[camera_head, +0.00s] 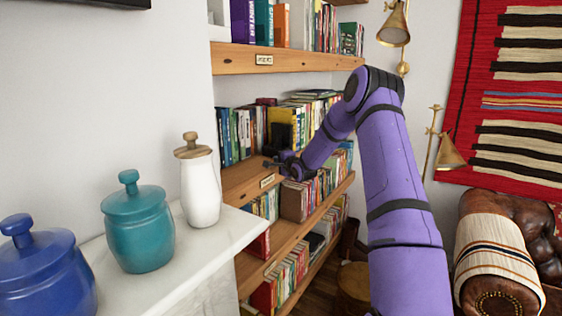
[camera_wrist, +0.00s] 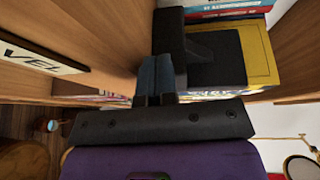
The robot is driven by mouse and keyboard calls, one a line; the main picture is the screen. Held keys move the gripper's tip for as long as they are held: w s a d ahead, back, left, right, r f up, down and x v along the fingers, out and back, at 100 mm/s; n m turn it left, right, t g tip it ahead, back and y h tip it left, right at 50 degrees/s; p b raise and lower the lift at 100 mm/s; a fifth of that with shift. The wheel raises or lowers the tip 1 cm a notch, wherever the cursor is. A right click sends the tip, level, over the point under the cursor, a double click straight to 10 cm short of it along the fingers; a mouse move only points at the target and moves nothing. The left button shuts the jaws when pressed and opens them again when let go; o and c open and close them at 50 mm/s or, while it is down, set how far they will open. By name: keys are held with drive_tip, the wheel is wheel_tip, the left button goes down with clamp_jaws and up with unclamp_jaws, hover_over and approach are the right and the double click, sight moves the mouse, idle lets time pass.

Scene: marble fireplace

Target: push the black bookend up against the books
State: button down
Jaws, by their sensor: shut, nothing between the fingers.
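The black bookend (camera_head: 281,136) stands on the middle wooden shelf in the head view, in front of books of mixed colours (camera_head: 240,132). In the wrist view the black bookend (camera_wrist: 218,62) stands against or very close to a yellow book (camera_wrist: 259,55); I cannot tell whether they touch. My gripper (camera_head: 272,164) is at the front of that shelf, close to the bookend. In the wrist view my gripper (camera_wrist: 157,70) has its fingers together and empty, right beside the bookend. Whether the fingertips touch it is unclear.
The wooden shelf (camera_head: 235,178) has bare room left of my gripper and a label on its front edge. An upper shelf (camera_head: 230,57) with books hangs above. Blue, teal and white jars (camera_head: 201,190) stand on the marble mantel (camera_head: 185,262) at the front left.

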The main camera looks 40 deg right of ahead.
drive_tip(key=shift+w+d, duration=0.3)
drive_tip(key=shift+d, duration=0.65)
drive_tip(key=shift+w+d+f, duration=0.1)
drive_tip(key=shift+d, duration=0.2)
drive_tip(key=shift+d, duration=0.1)
drive_tip(key=shift+s+a, duration=0.3)
drive_tip(key=shift+a, duration=0.55)
drive_tip(key=shift+s+a, duration=0.25)
drive_tip(key=shift+a, duration=0.6)
drive_tip(key=s+d, duration=0.5)
drive_tip(key=s, duration=0.8)
